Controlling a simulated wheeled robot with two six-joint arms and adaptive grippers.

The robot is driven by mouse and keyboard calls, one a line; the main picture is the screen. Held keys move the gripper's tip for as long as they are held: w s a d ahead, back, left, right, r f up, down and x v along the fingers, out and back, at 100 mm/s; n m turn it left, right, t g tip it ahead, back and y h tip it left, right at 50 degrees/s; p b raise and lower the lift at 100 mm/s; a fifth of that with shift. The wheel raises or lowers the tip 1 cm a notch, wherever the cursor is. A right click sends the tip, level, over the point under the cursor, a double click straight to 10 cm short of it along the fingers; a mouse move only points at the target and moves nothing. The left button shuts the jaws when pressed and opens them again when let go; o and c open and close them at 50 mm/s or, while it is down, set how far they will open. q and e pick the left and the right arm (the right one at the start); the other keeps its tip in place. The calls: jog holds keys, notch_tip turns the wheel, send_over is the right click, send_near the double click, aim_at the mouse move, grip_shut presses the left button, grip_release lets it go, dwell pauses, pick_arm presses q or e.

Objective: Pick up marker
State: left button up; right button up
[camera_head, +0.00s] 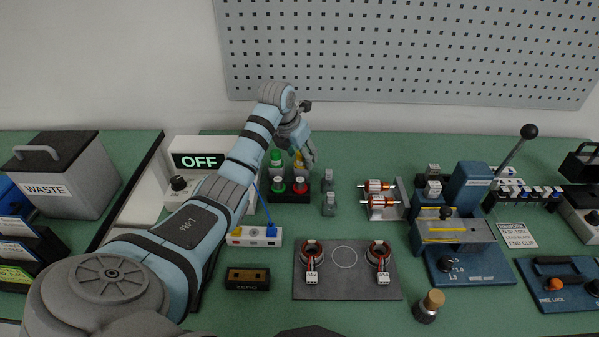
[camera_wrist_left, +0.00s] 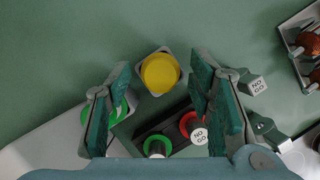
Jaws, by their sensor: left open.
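I cannot tell for sure which item is the marker. A yellow-topped piece (camera_head: 298,162) stands behind a black rack, partly hidden by my left gripper (camera_head: 307,155). In the left wrist view its round yellow top (camera_wrist_left: 160,72) shows between and beyond the two fingers of my left gripper (camera_wrist_left: 165,100). The fingers are spread apart, with nothing held. A green-topped piece (camera_head: 276,159) stands just left of the yellow one. In the left wrist view the left finger partly covers it. My right gripper is not in view.
The black rack (camera_wrist_left: 130,128) holds a green-collared and a red-collared gauge (camera_head: 300,187). Two small grey blocks (camera_head: 328,204) stand to its right. The OFF display unit (camera_head: 197,160) is at left. Free green bench lies behind the yellow-topped piece.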

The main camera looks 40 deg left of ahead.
pick_arm(q)
jog(key=shift+w, duration=0.2)
jog(key=shift+c, duration=0.4)
jog(key=shift+s+r, duration=0.2)
jog(key=c, duration=0.7)
grip_shut()
